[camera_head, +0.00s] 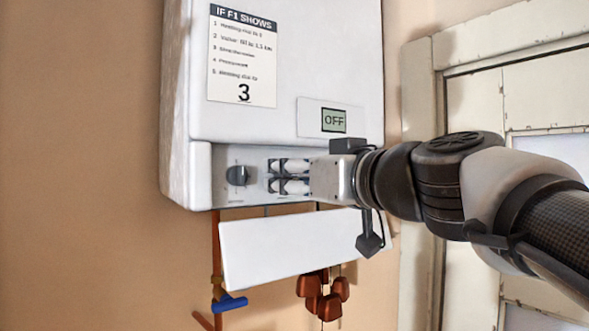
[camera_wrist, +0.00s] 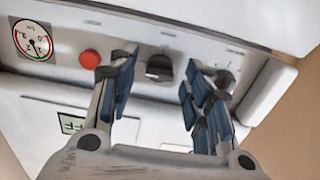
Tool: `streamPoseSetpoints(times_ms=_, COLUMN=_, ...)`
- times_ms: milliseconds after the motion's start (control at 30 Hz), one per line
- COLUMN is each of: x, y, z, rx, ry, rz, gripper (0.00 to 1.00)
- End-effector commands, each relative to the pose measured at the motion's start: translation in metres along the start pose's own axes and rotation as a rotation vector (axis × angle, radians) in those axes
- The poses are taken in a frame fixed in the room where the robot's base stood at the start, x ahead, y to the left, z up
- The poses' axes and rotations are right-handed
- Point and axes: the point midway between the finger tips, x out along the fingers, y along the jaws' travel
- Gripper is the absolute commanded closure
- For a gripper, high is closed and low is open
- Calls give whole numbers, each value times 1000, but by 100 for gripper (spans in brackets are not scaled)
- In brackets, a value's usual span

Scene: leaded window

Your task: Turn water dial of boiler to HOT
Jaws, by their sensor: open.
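The white boiler (camera_head: 285,60) hangs on the wall, with its control strip along the lower front. One dark dial (camera_head: 236,176) shows at the strip's left in the head view; it appears partly hidden behind the right-hand finger in the wrist view (camera_wrist: 226,79). Another dark dial (camera_wrist: 160,68) shows between my fingers in the wrist view and is hidden behind my gripper in the head view. The labels are too blurred to tell which is the water dial. My gripper (camera_head: 272,177) is open and empty in front of the strip, its fingers either side of the middle dial.
A red button (camera_wrist: 89,59) and round gauge (camera_wrist: 34,40) share the strip. The display (camera_head: 334,120) reads OFF. A white flap (camera_head: 290,245) hangs below, above a blue-handled valve (camera_head: 230,302) and reddish-brown hanging pieces (camera_head: 309,286). A door frame (camera_head: 420,180) stands right.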

Motion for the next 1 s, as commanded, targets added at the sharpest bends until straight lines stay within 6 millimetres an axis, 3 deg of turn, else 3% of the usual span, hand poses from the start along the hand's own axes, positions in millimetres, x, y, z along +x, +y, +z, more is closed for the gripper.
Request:
streamPoseSetpoints(times_ms=367, x=1, y=1, z=0, rx=0, ry=0, rz=1, gripper=55)
streamPoseSetpoints(times_ms=1000, x=0, y=1, z=0, rx=0, ry=0, rz=0, gripper=98)
